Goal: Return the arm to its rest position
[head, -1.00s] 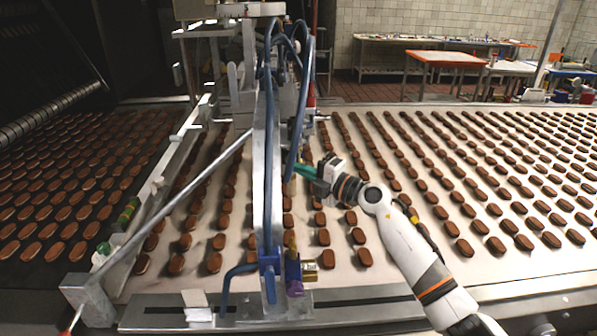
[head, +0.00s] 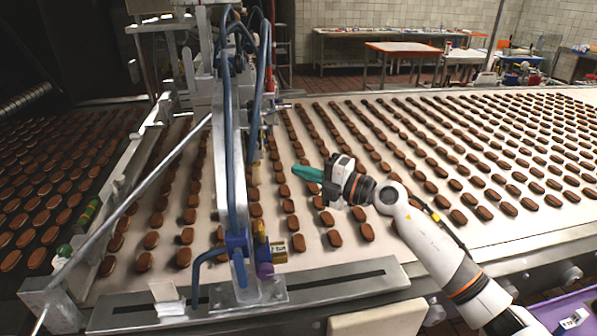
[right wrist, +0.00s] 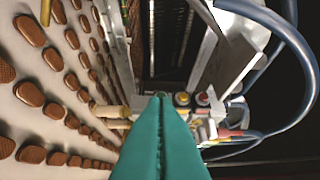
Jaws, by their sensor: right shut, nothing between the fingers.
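My right arm comes in from the lower right in the head view. Its right gripper (head: 298,171) has green fingers pointing left, over the rows of brown biscuits on the pale belt. The fingers are shut with nothing between them. In the right wrist view the shut green fingers (right wrist: 161,125) fill the lower middle, with biscuits (right wrist: 30,92) along the left side. My left gripper is not in view.
A metal machine arm with blue hoses (head: 233,150) stands just left of my right gripper. A metal rail with a slot (head: 340,285) runs along the belt's front edge. A purple crate (head: 572,312) is at the lower right. Tables (head: 405,48) stand far behind.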

